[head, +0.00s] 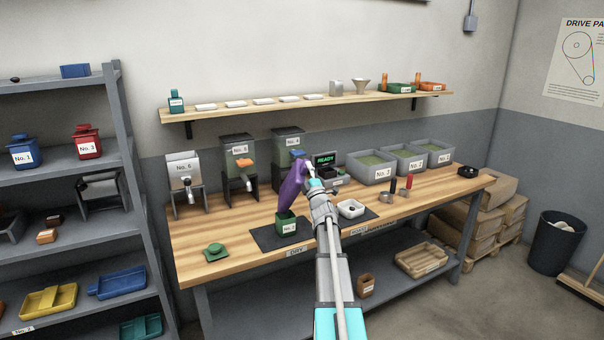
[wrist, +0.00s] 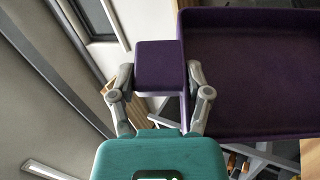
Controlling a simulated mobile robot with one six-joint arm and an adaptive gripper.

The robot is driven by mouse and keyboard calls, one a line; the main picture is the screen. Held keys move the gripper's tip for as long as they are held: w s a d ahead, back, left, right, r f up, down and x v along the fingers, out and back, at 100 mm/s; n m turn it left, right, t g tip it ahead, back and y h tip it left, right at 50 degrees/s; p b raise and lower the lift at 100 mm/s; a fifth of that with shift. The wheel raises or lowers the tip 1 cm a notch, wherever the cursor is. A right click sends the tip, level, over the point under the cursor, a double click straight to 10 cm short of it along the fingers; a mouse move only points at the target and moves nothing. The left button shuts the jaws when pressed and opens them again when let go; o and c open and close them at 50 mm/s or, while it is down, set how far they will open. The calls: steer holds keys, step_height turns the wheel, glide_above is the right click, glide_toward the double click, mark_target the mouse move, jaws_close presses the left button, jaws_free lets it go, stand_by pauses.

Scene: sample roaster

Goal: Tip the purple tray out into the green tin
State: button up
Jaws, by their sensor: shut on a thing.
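The purple tray (head: 292,187) is held steeply tilted in the head view, its low end just above the green tin (head: 286,224). My gripper (head: 314,184) is shut on the tray's handle; the wrist view shows the fingers (wrist: 160,85) on both sides of the purple handle block, with the tray body (wrist: 250,70) at the right. The tray's inside seen in the wrist view looks empty where visible. The green tin stands open-topped and upright on a dark mat (head: 265,238). Its contents cannot be seen.
A green lid (head: 214,250) lies left of the mat. A white dish (head: 350,209) stands to the right. Dispensers (head: 184,175) and grey bins (head: 370,167) line the back of the bench. A shelf (head: 310,102) runs above. The bench's front left is mostly clear.

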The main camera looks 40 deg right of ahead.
steer(key=shift+s+d+f+m+h+b, duration=0.2)
steer(key=shift+s+d+m+h, duration=0.1)
steer(key=shift+d+m, duration=0.15)
steer(key=shift+s+d+f+m+h+b, duration=0.1)
steer(key=shift+s+d+m+h+b, duration=0.1)
steer(key=shift+d+m+h, duration=0.2)
steer(key=shift+r, duration=0.1)
stand_by(1.0)
steer(key=shift+r+p, duration=1.5)
steer(key=shift+p, duration=0.05)
